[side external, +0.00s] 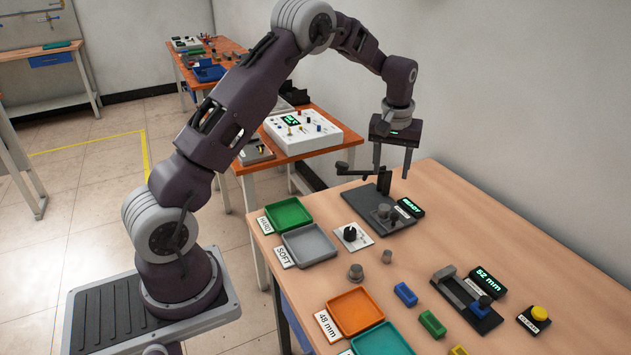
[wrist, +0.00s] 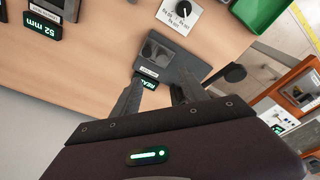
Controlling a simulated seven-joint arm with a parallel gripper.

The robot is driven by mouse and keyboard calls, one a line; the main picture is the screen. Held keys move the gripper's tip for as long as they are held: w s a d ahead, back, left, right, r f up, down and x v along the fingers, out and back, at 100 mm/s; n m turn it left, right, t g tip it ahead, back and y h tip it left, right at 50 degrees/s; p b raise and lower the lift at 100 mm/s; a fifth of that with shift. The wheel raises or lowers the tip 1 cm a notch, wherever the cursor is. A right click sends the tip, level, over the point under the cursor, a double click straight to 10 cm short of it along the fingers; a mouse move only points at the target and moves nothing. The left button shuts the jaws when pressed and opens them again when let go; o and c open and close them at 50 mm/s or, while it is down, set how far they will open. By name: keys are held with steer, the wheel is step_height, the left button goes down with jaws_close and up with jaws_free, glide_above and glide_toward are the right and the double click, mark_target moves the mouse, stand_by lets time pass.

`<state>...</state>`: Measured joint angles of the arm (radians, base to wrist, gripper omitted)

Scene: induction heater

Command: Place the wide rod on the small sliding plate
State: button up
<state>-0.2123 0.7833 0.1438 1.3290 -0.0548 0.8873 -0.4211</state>
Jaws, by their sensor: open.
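Two grey rods stand on the table in the side view: a wider one (side external: 356,272) and a narrower one (side external: 387,257). Neither shows in the wrist view. A dark station (side external: 373,207) with a READY display (side external: 410,207) lies behind them and carries small round grey parts (side external: 384,211); it also shows in the wrist view (wrist: 180,65). I cannot tell surely which part is the small sliding plate. My gripper (side external: 391,176) is open and empty, pointing down above the back of this station. Its fingers (wrist: 157,88) lie near the display in the wrist view.
A black lever (side external: 353,171) rises from the station. A knob panel (side external: 351,235), green tray (side external: 289,214), grey tray (side external: 309,244) and orange tray (side external: 355,311) stand leftward. Coloured blocks (side external: 405,294) and a 52 mm gauge (side external: 467,301) lie in front. The table's right rear is clear.

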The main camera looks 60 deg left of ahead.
steer(key=s+d+r+m+t, duration=0.1)
steer(key=s+d+r+m, duration=0.1)
steer(key=s+d+r, duration=0.5)
steer(key=s+d+r+m+t, duration=0.1)
steer(key=s+d+r, duration=0.1)
steer(key=s+r, duration=0.55)
steer(key=s+d+m+t, duration=0.1)
steer(key=s+d+m, duration=0.1)
steer(key=s, duration=0.8)
steer(key=s+d+r+m+t+h, duration=0.1)
steer(key=s+d+m, duration=0.2)
steer(key=s, duration=0.8)
steer(key=shift+s+d+m, duration=0.15)
steer(key=shift+d+m, duration=0.15)
steer(key=shift+d, duration=0.85)
